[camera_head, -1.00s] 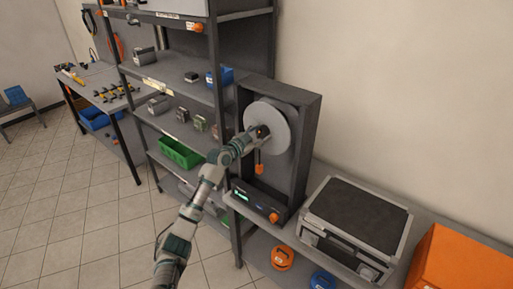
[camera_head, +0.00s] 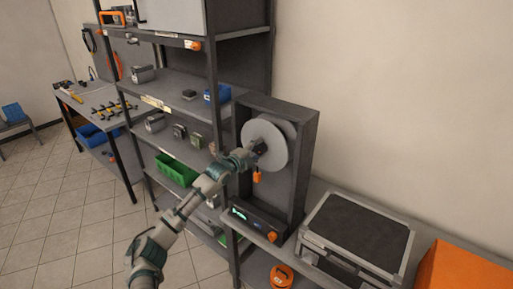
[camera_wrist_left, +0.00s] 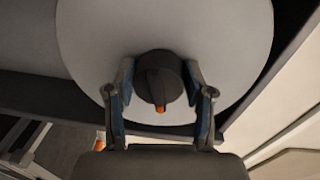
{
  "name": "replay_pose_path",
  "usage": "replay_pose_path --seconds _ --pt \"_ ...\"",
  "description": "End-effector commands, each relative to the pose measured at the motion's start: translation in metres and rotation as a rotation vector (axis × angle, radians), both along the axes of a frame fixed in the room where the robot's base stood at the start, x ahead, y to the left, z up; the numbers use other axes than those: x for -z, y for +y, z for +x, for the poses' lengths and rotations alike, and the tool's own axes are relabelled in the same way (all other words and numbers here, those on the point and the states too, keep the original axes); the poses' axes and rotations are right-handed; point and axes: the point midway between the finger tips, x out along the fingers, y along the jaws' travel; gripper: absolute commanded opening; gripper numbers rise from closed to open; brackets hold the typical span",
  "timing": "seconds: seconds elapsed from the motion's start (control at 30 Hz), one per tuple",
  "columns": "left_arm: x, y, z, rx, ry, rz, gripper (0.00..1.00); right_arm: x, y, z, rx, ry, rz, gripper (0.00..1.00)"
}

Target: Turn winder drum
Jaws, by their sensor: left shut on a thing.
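The winder drum (camera_head: 277,135) is a light grey disc on the front of a dark upright frame (camera_head: 303,135). It also fills the upper part of the left wrist view (camera_wrist_left: 110,35). A dark round knob (camera_wrist_left: 157,70) with an orange mark stands out from the drum. My left gripper (camera_head: 258,148) reaches the drum from the left in the head view. In the left wrist view its fingers (camera_wrist_left: 160,98) are on both sides of the knob and shut on it. My right gripper is in neither view.
A black control box with a green display and an orange knob (camera_head: 272,237) sits below the drum. A grey case (camera_head: 357,228) and an orange box (camera_head: 465,270) are to the right. Shelves with a green bin (camera_head: 177,171) stand at left. Tiled floor (camera_head: 60,225) is open.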

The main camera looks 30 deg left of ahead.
Motion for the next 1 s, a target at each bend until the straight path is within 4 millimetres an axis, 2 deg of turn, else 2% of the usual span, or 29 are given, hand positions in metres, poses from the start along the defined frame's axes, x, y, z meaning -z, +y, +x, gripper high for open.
replay_pose_path --seconds 0.1,0.4,0.63,1.0 --pt "-0.006 -0.001 0.000 0.001 -0.008 0.103 0.00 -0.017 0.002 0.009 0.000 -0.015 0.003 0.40" --pt "-0.003 -0.003 0.000 0.003 -0.023 0.304 0.00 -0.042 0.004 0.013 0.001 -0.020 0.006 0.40" --pt "0.000 -0.003 0.000 0.004 -0.027 0.386 0.00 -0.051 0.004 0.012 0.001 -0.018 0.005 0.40" --pt "0.003 -0.004 0.001 0.005 -0.027 0.415 0.00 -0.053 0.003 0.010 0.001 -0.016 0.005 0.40"
